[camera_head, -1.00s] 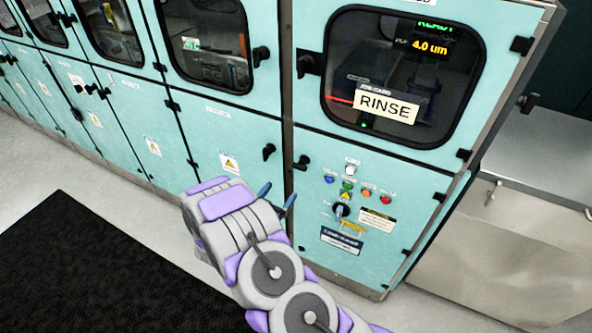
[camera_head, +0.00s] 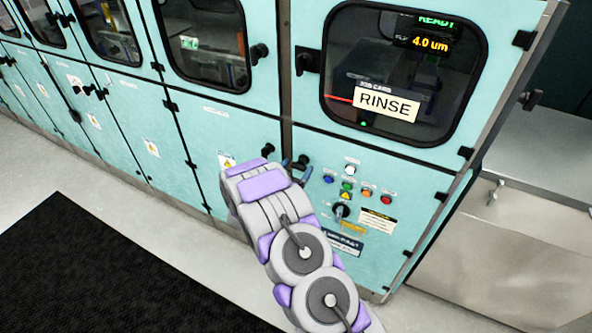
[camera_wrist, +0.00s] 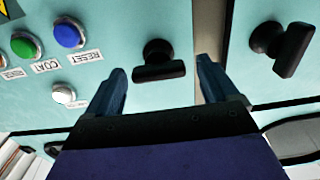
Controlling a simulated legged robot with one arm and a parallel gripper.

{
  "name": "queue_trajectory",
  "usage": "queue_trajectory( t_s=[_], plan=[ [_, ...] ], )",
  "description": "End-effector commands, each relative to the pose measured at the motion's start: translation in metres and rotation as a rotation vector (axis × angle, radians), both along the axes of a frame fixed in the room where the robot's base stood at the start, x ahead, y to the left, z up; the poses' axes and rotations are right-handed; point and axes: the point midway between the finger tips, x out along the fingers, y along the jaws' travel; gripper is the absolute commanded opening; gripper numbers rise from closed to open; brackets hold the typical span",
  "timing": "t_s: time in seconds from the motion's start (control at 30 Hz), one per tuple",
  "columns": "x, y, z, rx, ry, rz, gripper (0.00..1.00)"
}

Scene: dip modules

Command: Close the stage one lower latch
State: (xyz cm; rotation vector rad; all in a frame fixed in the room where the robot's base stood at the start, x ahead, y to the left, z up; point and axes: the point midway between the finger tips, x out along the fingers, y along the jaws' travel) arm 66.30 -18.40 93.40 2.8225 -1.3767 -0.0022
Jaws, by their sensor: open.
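The black lower latch (camera_head: 303,160) is on the right teal cabinet's lower door, beside the buttons. In the wrist view this latch (camera_wrist: 158,62) is a round knob with a bar lying roughly crosswise. My gripper (camera_head: 294,168) is at the lower door by the latch. In the wrist view my gripper (camera_wrist: 161,75) is open, with one blue finger on each side of the latch and gaps between. No stage label can be read.
A second black latch (camera_wrist: 281,48) is across the cabinet seam, on the neighbouring door. Buttons, including blue (camera_wrist: 68,33) and green (camera_wrist: 26,45), are close on the other side. The RINSE window door (camera_head: 388,104) is above. A black mat (camera_head: 95,270) lies on the floor.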

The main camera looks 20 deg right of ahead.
Motion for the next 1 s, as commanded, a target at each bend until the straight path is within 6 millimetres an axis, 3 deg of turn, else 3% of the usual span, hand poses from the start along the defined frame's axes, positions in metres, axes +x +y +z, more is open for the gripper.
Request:
queue_trajectory(
  t_s=[0.23,0.8,1.0],
  plan=[
    [0.0006,-0.0007,0.0000,0.000,0.000,0.000,0.87],
    [0.0010,-0.0003,0.0001,0.000,0.000,0.001,0.34],
    [0.0013,0.0000,0.0006,-0.005,0.006,0.001,0.31]
  ],
)
